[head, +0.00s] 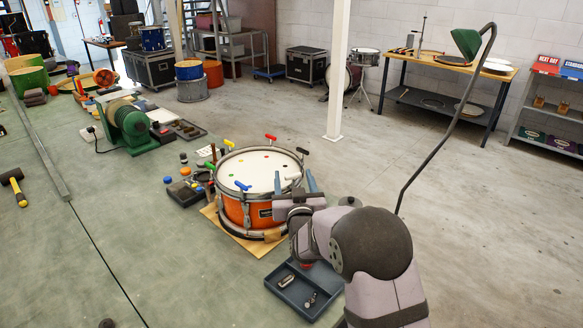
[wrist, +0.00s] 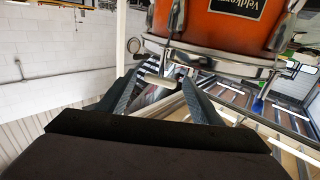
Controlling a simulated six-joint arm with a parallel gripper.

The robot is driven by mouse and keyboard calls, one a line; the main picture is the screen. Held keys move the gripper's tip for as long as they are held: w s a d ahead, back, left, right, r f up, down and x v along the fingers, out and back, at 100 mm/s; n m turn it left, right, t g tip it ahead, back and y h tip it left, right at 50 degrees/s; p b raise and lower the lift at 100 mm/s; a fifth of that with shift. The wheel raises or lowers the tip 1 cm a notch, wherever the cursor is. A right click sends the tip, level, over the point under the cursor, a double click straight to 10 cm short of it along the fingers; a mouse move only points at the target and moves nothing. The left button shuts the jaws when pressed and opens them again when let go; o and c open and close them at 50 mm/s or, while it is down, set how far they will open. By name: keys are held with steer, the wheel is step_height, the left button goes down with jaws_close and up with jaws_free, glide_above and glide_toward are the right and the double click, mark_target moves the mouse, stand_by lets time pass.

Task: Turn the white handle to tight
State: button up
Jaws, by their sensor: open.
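An orange drum (head: 234,212) with a white head (head: 250,168) stands on a wooden board; it also shows at the top of the wrist view (wrist: 225,22). Small coloured handles stand around its rim. A pale, whitish handle (wrist: 160,80) lies between my fingers in the wrist view; in the head view it looks like the small pale bar (head: 293,177) at the drum's right rim. My gripper (head: 295,183) is open, one blue-grey finger on each side of this handle. In the wrist view my gripper (wrist: 158,90) shows a gap beside the handle; contact cannot be told.
Other handles are red (head: 271,138), black (head: 302,151), yellow (head: 229,144), green (head: 210,165) and blue (head: 243,186). A dark tray (head: 318,307) with small metal parts lies in front. A green machine (head: 128,123) and small items stand left. The bench (head: 150,240) front left is mostly clear.

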steer(key=shift+w+a+p, duration=0.15)
steer(key=shift+w+p, duration=0.7)
steer(key=shift+w, duration=1.85)
steer(key=c, duration=1)
steer(key=shift+c, duration=0.2)
steer(key=o, duration=1)
steer(key=shift+o, duration=0.2)
steer(key=shift+s, duration=0.15)
